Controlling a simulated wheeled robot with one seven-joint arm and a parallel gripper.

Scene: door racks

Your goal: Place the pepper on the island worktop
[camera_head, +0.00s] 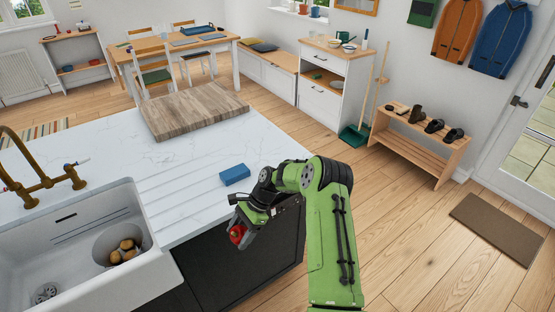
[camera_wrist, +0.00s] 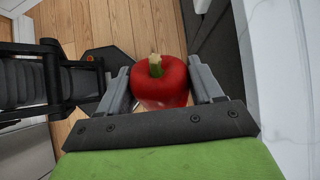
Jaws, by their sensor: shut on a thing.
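A red pepper (camera_wrist: 160,82) with a green and tan stem is held between the two fingers of my gripper (camera_wrist: 158,85) in the wrist view. In the head view the pepper (camera_head: 237,234) shows at the end of my gripper (camera_head: 240,228), beside the dark front of the island and out past the worktop's edge. My gripper is shut on the pepper. The white marbled island worktop (camera_head: 185,165) lies to the left of my gripper. Its pale edge also shows at the right of the wrist view (camera_wrist: 285,95).
A blue block (camera_head: 235,175) lies on the worktop near its edge, close to my arm. A thick wooden board (camera_head: 195,108) lies at the back of the worktop. A white sink (camera_head: 80,255) with a bowl of potatoes and a brass tap (camera_head: 40,185) is at the left. The worktop between is clear.

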